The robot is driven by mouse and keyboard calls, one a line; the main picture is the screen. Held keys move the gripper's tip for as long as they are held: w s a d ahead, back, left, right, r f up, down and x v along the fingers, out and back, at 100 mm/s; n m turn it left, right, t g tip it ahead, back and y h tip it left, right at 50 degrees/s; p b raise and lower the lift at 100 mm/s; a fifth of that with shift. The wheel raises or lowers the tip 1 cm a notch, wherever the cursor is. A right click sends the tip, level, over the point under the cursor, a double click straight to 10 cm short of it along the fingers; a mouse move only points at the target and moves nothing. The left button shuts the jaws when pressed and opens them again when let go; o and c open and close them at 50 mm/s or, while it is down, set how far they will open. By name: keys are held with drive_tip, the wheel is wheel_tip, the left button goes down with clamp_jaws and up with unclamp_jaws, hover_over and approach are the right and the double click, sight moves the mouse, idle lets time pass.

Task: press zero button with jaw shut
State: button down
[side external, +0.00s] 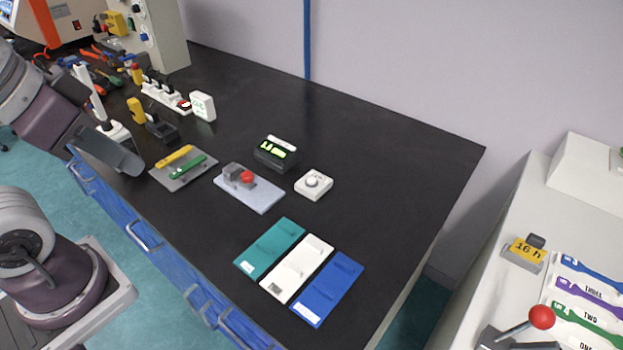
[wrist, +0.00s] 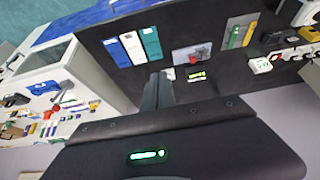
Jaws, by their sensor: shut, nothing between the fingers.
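No label reading zero is legible, so I cannot tell which control is the zero button. A dark box with a lit yellow-green display (side external: 275,153) stands mid-table; its display also shows in the wrist view (wrist: 197,76). Beside it is a small white box with a round knob or button (side external: 313,184), partly seen by the fingertips in the wrist view (wrist: 169,74). A pale board carries a red button (side external: 247,176). My gripper (wrist: 158,76) is shut and empty, seen above the table and apart from these devices. Its fingertips are not identifiable in the side view.
Teal, white and blue panels (side external: 270,248) lie at the front right. A grey tray (side external: 183,172) holds yellow and green tools. A white timer (side external: 203,106) and power strip (side external: 165,97) stand farther back. The right rear of the black table (side external: 400,165) is clear.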

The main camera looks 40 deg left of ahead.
idle(0.4)
drive_tip(key=m+t+y, duration=0.1)
drive_tip(key=m+t, duration=0.3)
drive_tip(key=m, duration=0.4)
hover_over(309, 183)
wheel_tip(309, 183, down, 19)
drive_tip(key=shift+w, duration=0.15)
drive_tip(key=shift+f, duration=0.1)
drive_tip(key=shift+f, duration=4.35)
drive_tip(key=shift+f, duration=0.1)
